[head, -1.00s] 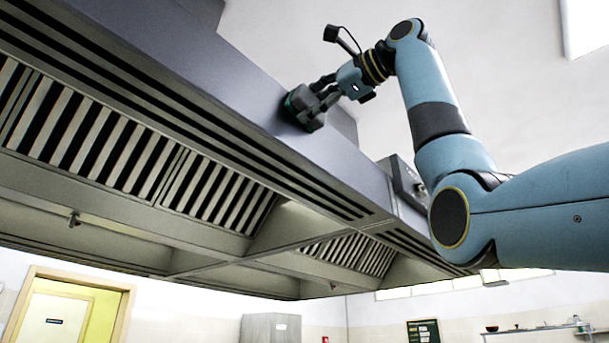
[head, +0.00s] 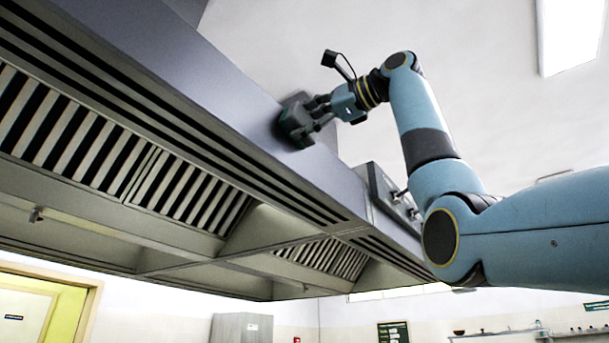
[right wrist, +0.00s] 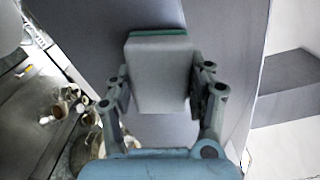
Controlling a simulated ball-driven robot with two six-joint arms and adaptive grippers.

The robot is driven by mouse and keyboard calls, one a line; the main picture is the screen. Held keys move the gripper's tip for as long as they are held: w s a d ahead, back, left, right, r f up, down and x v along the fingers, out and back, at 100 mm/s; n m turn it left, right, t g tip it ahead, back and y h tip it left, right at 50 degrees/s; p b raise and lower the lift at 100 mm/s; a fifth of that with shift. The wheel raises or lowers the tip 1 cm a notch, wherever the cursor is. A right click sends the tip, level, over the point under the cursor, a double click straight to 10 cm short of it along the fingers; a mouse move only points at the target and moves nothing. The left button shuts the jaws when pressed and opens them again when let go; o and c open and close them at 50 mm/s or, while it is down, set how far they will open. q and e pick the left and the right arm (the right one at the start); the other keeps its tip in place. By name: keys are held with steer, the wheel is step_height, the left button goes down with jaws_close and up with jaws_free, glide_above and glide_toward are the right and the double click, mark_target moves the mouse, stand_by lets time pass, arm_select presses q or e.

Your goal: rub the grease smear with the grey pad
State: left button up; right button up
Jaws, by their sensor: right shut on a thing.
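The grey pad (head: 296,121) is a thick block held against the smooth front face of the metal range hood (head: 225,85), near the face's right part. My right gripper (head: 318,108) is shut on it. In the right wrist view the pad (right wrist: 160,78) sits between both fingers, pale grey with a green layer on its far edge, towards the hood. Whether it presses on the metal or hovers just off it is hard to tell. No grease smear shows on the visible face; the area behind the pad is hidden. My left gripper is not in view.
Slatted filters (head: 105,150) line the hood's underside. A box with knobs (head: 393,198) stands out at the hood's right end. The wrist view shows pots and pans (right wrist: 80,120) far below. The air right of the hood is free apart from my right arm.

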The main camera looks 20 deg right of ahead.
steer(key=shift+s+d+f+b, duration=0.1)
steer(key=shift+s+d+b, duration=0.2)
steer(key=shift+s+b, duration=0.05)
steer(key=b+v, duration=0.2)
steer(key=v, duration=0.2)
steer(key=shift+s+d, duration=0.35)
steer(key=shift+s, duration=0.05)
steer(key=b+v, duration=0.1)
steer(key=v, duration=0.2)
stand_by(0.4)
